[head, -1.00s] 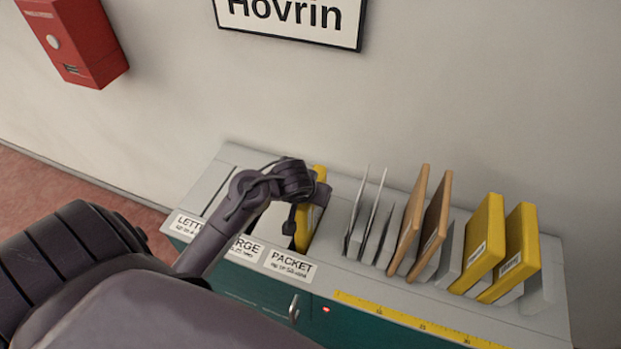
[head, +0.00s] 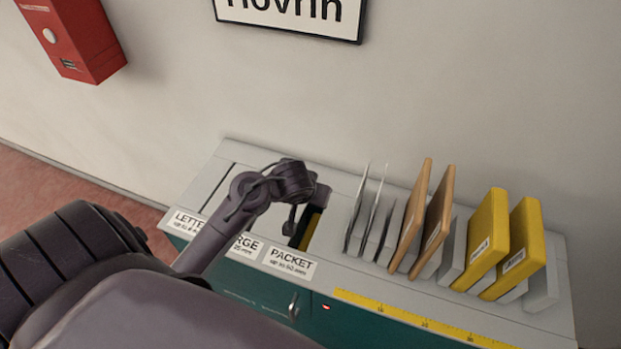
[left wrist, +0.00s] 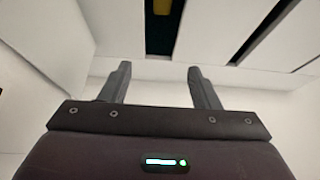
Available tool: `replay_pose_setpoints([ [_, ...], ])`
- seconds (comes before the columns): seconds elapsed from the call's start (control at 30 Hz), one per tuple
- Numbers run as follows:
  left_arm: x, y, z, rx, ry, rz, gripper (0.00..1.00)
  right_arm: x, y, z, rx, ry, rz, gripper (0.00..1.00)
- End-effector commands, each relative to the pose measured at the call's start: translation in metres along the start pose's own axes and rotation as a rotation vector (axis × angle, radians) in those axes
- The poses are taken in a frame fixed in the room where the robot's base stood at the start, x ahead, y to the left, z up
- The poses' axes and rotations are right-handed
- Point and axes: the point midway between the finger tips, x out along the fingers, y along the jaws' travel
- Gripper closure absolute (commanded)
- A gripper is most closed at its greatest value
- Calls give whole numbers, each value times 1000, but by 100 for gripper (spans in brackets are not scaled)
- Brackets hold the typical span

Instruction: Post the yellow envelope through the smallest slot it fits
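The yellow envelope (head: 304,228) sits low inside the packet slot, the wide opening behind the PACKET label (head: 290,262); only part of it shows. In the left wrist view a bit of its yellow (left wrist: 161,8) shows in a dark slot. My left gripper (left wrist: 158,75) is above the counter, its two fingers apart with nothing between them. In the head view its wrist hides part of the slots, and its fingertips are hard to make out. The LETTER slot and the partly hidden LARGE slot lie to the left. My right gripper is not in view.
A rack to the right holds thin white envelopes (head: 366,218), brown envelopes (head: 410,215) and two more thick yellow ones (head: 488,240). A yellow ruler (head: 420,323) runs along the counter's front edge. A red box (head: 72,38) and a Hovrin sign (head: 290,12) are on the wall.

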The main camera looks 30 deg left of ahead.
Motion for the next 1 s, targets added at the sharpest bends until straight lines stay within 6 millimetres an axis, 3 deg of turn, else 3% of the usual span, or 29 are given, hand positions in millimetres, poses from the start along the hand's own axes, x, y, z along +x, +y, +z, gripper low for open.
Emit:
replay_pose_setpoints([
  [0.27,-8,1,0,-2,-1,2,44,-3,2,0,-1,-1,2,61],
  [0.5,-49,1,-1,-5,1,4,44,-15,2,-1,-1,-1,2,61],
  [0.7,-73,1,0,-2,-1,2,44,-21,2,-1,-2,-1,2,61],
  [1.0,-78,0,0,1,0,0,44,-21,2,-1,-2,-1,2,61],
])
